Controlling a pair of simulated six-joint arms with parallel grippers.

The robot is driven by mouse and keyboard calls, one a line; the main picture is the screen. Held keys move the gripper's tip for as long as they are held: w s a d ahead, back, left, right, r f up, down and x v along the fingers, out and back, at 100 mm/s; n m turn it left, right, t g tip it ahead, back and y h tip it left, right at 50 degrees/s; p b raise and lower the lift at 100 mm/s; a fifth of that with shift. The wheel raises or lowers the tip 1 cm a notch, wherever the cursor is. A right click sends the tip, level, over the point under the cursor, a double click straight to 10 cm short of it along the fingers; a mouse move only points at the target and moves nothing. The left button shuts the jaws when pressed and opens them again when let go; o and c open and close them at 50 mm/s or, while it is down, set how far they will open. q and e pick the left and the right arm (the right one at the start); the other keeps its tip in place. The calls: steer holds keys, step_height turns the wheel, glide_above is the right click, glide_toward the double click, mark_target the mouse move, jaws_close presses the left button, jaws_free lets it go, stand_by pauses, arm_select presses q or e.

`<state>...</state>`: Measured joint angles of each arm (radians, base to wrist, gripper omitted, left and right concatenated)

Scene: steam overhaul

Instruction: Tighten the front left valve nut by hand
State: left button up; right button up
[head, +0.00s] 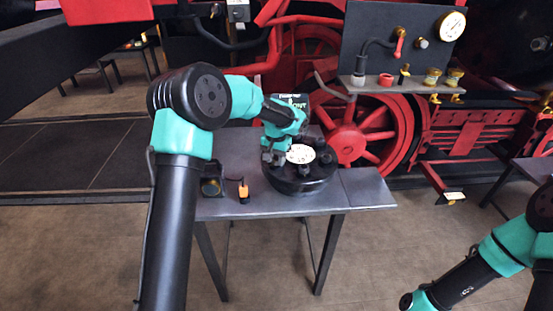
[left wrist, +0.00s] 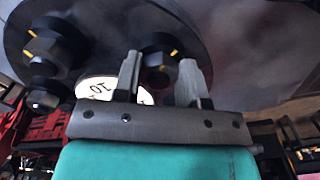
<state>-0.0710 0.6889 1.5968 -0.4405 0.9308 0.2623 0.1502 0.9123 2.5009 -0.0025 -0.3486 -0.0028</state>
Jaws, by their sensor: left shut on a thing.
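A round black valve cover (head: 300,183) with dark nuts around a white dial (head: 300,154) sits on the grey workbench. My left gripper (head: 274,157) reaches down at the cover's left side. In the left wrist view its two fingers (left wrist: 160,62) stand on either side of a dark nut with yellow marks (left wrist: 161,50), shut on it. Other dark nuts (left wrist: 45,48) with yellow marks show at the left of that view. In the head view the gripper hides the held nut. My right arm is at the lower right; its gripper is out of view.
The grey workbench (head: 365,188) has free room right of the cover. A small orange and black object (head: 243,191) and a dark block (head: 211,187) stand at its left. Behind are a red wheel (head: 365,135) and a panel with a gauge (head: 452,26) above a small shelf.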

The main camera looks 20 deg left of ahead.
mark_target(276, 158)
arm_select(q)
steer(key=m, duration=0.6)
steer(key=shift+w+a, duration=0.1)
steer(key=shift+a, duration=0.1)
stand_by(0.4)
steer(key=o, duration=0.9)
steer(key=shift+o, duration=0.2)
steer(key=shift+r, duration=0.15)
step_height(276, 158, up, 17)
steer(key=shift+d, duration=0.1)
